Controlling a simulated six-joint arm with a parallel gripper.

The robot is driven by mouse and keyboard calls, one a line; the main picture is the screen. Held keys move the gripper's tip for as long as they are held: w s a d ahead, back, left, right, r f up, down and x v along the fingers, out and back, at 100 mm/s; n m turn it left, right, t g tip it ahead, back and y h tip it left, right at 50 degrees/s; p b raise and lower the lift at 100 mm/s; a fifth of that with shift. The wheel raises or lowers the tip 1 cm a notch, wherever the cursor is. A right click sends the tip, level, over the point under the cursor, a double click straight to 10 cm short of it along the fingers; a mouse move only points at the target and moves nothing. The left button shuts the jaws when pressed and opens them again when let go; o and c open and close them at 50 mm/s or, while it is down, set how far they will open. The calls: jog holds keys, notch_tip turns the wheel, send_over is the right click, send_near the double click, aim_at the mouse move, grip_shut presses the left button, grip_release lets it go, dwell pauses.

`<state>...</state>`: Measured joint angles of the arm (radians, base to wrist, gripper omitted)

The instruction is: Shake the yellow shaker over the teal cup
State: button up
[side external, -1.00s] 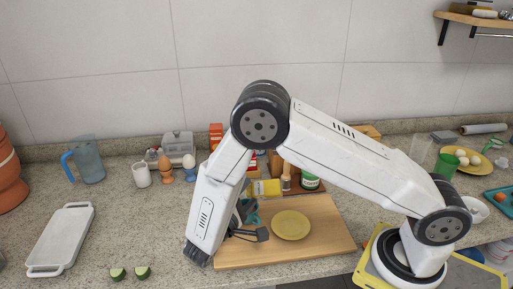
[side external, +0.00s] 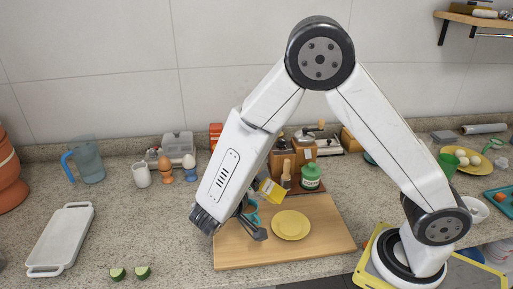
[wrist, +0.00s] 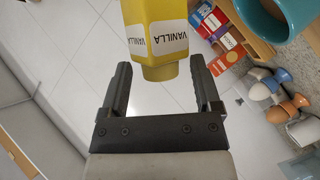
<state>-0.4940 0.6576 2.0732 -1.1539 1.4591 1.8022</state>
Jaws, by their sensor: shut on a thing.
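My gripper (wrist: 158,65) is shut on the yellow shaker (wrist: 155,28), which sits between its fingertips in the wrist view and carries a white VANILLA label. In the side external view the shaker (side external: 271,191) is tilted, sloping down to the right, and is partly hidden by my arm. The teal cup (side external: 252,218) stands on the wooden board, partly hidden behind my gripper, with the shaker above and slightly right of it in the picture. The cup's teal rim (wrist: 298,12) also shows at the wrist view's upper right. I cannot tell whether anything leaves the shaker.
A yellow plate (side external: 291,225) lies on the wooden board (side external: 325,245) right of the cup. Egg cups (side external: 166,176) and a white jug (side external: 142,175) are at left.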

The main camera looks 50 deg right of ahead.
jog(key=r+m, duration=0.1)
jog(key=s+r+m+t+y, duration=0.1)
jog(key=r+m+y, duration=0.1)
jog(key=shift+s+d+t, duration=0.15)
jog(key=shift+d+t, duration=0.15)
jog(key=shift+d, duration=0.1)
jog(key=shift+s+d+r+m+t+y, duration=0.2)
jog(key=shift+s+r+m+t+y, duration=0.3)
jog(key=shift+m, duration=0.45)
jog(key=shift+s+d+r+m+t+y, duration=0.25)
jog(key=shift+r+m+t, duration=0.35)
jog(key=shift+r+m, duration=0.3)
jog(key=shift+w, duration=0.1)
jog(key=shift+w+r+n+t+y, duration=0.1)
jog(key=shift+w+n+t+y, duration=0.25)
jog(key=shift+w, duration=0.4)
jog(key=w+r+n+t+y, duration=0.3)
jog(key=w+n+t+y, duration=0.2)
jog(key=w+n, duration=0.3)
jog(key=shift+w+a+r+y, duration=0.35)
jog(key=shift+w+y, duration=0.55)
jog(key=shift+w, duration=0.35)
